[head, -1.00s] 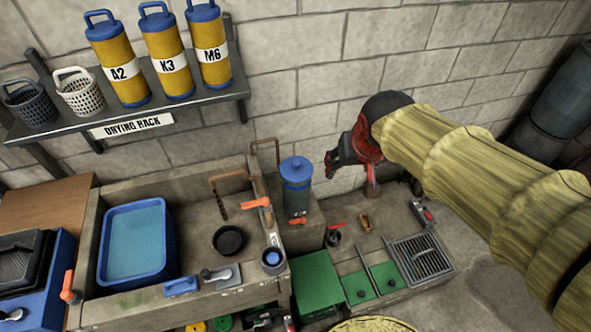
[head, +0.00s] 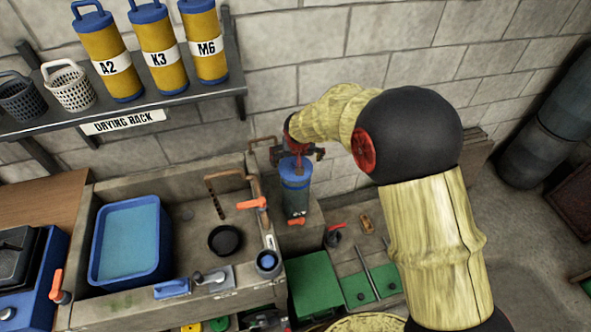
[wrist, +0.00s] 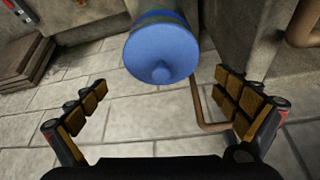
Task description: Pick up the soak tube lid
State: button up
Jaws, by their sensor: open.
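The blue soak tube lid (head: 294,181), with a small knob on top, sits on an upright grey-blue tube (head: 296,203) beside the sink. In the wrist view the lid (wrist: 160,50) is seen from above, at top centre, between and beyond the fingers. My gripper (head: 299,158) is just above the lid in the head view, partly covering it. In the wrist view my gripper (wrist: 161,84) is open, with padded fingers wide apart on either side and nothing held. No contact with the lid shows.
A copper pipe (wrist: 198,108) runs close to the tube. The stone sink (head: 190,240) holds a blue basin (head: 101,265) and a black bowl (head: 225,240). Yellow tubes stand on the drying rack (head: 185,95) at upper left. A green box (head: 313,287) sits below the tube.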

aim_at(296, 162)
jog(key=b+x, duration=0.1)
jog(key=x, duration=0.1)
jog(key=b+x, duration=0.1)
jog(key=x, duration=0.2)
jog(key=shift+w+a+r, duration=0.1)
jog(key=shift+w, duration=0.25)
jog(key=shift+r, duration=0.1)
